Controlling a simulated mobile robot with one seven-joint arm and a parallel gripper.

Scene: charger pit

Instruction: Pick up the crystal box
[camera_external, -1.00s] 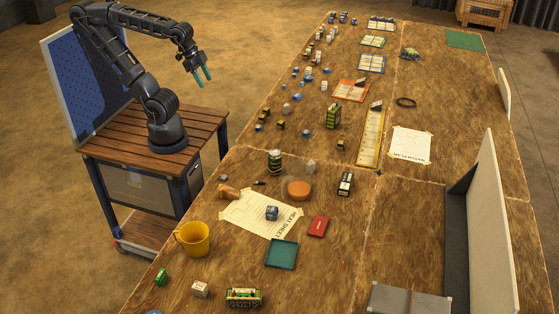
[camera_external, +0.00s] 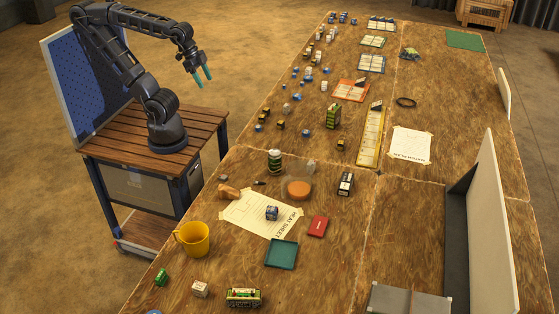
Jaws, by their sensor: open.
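My gripper (camera_external: 203,77) is open and empty, with teal fingers pointing down, in the air left of the long wooden table. No box is clearly marked as the crystal box at this size. A small blue-and-grey cube (camera_external: 271,213) sits on the white heat sheet (camera_external: 243,221). A small whitish box (camera_external: 200,289) stands at the near left of the table. A dark box with a white label (camera_external: 345,183) stands right of the orange bowl. All are well apart from my gripper.
A yellow mug (camera_external: 193,239), teal tray (camera_external: 282,253), red box (camera_external: 318,226), orange bowl (camera_external: 298,188) and green-labelled can (camera_external: 274,161) stand on the near table (camera_external: 335,275). A white upright panel (camera_external: 494,215) stands at right.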

